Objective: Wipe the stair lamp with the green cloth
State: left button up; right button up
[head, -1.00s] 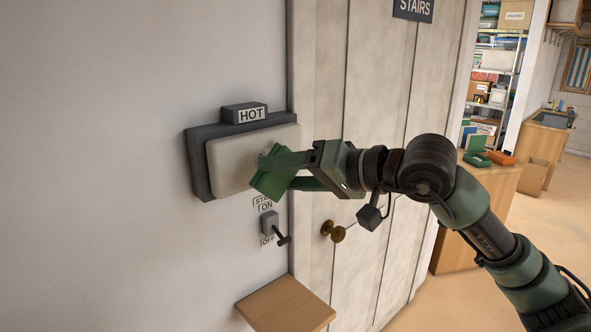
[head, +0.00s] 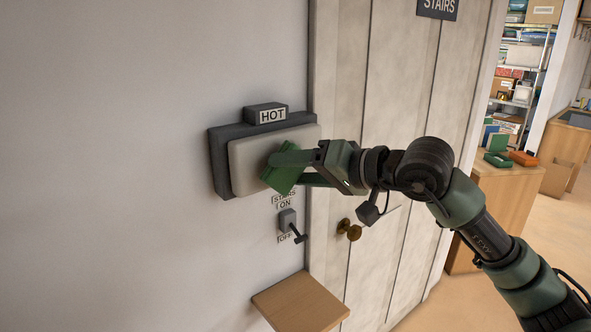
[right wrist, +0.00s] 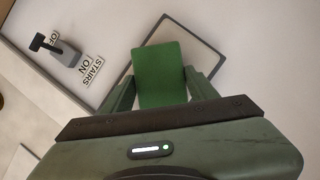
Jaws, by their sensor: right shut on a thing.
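The stair lamp (head: 246,170) is a pale, unlit-looking panel on a dark grey wall backing, under a small box marked HOT (head: 271,115). My right gripper (head: 293,169) reaches in from the right and is shut on the green cloth (head: 281,178). The cloth lies over the lower right part of the panel in the head view; whether it presses on the face I cannot tell. In the right wrist view the cloth (right wrist: 159,72) sits between the two fingers, with the pale panel and a dark edge behind it. My left gripper is out of view.
A lever switch (head: 288,222) sits below the lamp between ON and OFF labels, its lever angled down toward OFF. A small wooden shelf (head: 300,303) juts out below. A pale door (head: 390,150) with a brass knob (head: 350,229) stands to the right.

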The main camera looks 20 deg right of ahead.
jog(key=shift+w+a, duration=0.35)
jog(key=shift+w, duration=0.5)
jog(key=shift+d, duration=0.1)
jog(key=shift+w+d+b, duration=0.2)
jog(key=shift+d+b, duration=0.05)
jog(key=shift+d, duration=0.25)
jog(key=shift+w+d+b, duration=0.15)
jog(key=shift+d+b, duration=0.05)
jog(key=shift+d, duration=0.3)
jog(key=shift+w+d+b, duration=0.25)
jog(key=shift+d+b, duration=0.25)
jog(key=shift+d, duration=0.1)
jog(key=shift+w+d+b, duration=0.25)
jog(key=shift+d+b, duration=0.25)
jog(key=shift+d, duration=0.1)
jog(key=shift+s+a+b, duration=0.15)
jog(key=shift+s+a, duration=0.1)
jog(key=shift+a, duration=0.5)
jog(key=shift+s+a+b, duration=0.1)
jog(key=shift+s+a, duration=0.2)
jog(key=shift+a, duration=0.5)
jog(key=shift+s+a+b, duration=0.15)
jog(key=shift+s+a, duration=0.1)
jog(key=shift+a, duration=0.5)
